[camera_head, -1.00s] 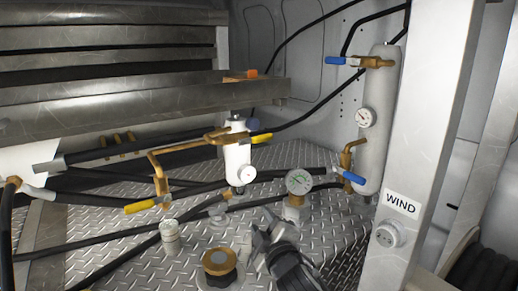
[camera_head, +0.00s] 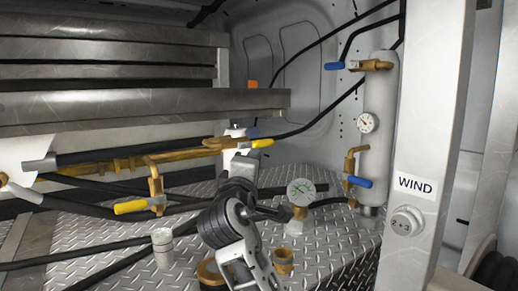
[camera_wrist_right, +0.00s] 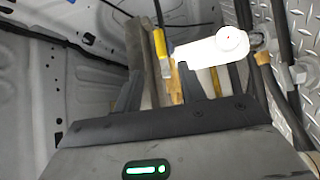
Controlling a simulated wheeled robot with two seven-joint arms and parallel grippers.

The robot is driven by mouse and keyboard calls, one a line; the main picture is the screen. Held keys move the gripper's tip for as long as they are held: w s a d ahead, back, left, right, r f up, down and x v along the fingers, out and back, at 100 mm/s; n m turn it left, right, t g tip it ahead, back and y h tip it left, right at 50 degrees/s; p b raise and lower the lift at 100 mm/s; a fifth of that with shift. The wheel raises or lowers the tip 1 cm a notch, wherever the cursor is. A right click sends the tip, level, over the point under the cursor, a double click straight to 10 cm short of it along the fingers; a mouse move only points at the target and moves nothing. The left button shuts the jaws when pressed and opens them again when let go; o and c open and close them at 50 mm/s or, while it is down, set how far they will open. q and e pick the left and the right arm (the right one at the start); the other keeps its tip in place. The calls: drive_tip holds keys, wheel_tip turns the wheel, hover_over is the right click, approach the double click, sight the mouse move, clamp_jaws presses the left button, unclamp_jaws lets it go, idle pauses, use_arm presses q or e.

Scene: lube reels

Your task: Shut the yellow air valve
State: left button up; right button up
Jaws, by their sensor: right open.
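Two valves with yellow handles show on the brass piping in the head view. One yellow handle (camera_head: 131,207) is at the lower left; another yellow handle (camera_head: 262,143) is at the pipe's right end, beside a white cylinder (camera_head: 234,132). My right gripper (camera_head: 241,165) is just below that right-hand handle and hides most of the cylinder. In the right wrist view a yellow handle (camera_wrist_right: 164,50) and a white cylinder (camera_wrist_right: 215,47) lie beyond the open, empty fingers (camera_wrist_right: 160,88). I cannot tell whether either finger touches anything. My left gripper is not in view.
A gauge (camera_head: 300,191) stands right of my right arm. A grey tank (camera_head: 376,135) with blue-handled valves is farther right, behind a white post (camera_head: 435,120) labelled WIND. Black hoses cross the tread-plate floor. A metal beam (camera_head: 150,108) runs above the piping.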

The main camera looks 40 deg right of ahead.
sight(264, 145)
drive_tip(key=p+x, duration=0.1)
drive_tip(key=x, duration=1.4)
drive_tip(key=shift+w+d+r, duration=0.1)
drive_tip(key=shift+w+d, duration=0.1)
drive_tip(key=shift+d, duration=0.05)
clamp_jaws()
